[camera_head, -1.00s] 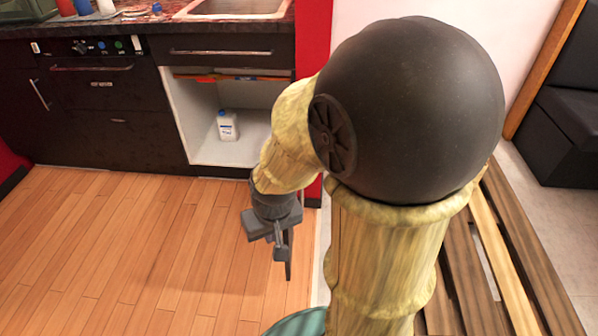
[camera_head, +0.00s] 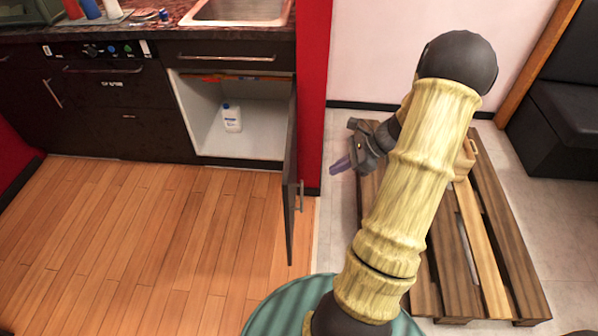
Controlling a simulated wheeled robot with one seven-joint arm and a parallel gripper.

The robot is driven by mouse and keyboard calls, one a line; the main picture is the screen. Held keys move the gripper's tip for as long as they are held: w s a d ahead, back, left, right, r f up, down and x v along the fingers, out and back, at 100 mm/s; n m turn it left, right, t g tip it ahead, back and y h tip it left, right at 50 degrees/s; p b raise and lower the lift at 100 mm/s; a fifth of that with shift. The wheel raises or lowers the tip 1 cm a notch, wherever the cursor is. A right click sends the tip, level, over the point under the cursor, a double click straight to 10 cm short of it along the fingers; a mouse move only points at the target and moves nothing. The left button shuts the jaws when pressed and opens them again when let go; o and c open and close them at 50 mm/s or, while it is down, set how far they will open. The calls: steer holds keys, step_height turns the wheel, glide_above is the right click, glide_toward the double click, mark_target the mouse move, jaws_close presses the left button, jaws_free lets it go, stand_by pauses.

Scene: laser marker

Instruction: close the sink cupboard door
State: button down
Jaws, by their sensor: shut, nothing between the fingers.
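The sink cupboard door (camera_head: 290,190) stands wide open, swung out toward me and seen almost edge-on. Its metal handle (camera_head: 300,196) is on the right face. The open cupboard (camera_head: 262,140) below the sink shows a white inside. My gripper (camera_head: 342,164) is shut and empty, to the right of the door and apart from it, over the pale floor by the pallet. My arm hides part of the pallet.
A white bottle (camera_head: 232,118) stands inside the cupboard. A red wall end (camera_head: 312,100) borders the cupboard on the right. A wooden pallet (camera_head: 500,240) lies on the right. The wooden floor (camera_head: 150,240) on the left is clear.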

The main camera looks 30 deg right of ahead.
steer(key=shift+d, duration=0.2)
steer(key=w+a+f+b, duration=0.2)
steer(key=w+a+f, duration=0.3)
steer(key=a+f, duration=0.2)
steer(key=shift+w+a+b, duration=0.35)
steer(key=shift+w+a, duration=0.05)
steer(key=shift+a, duration=0.9)
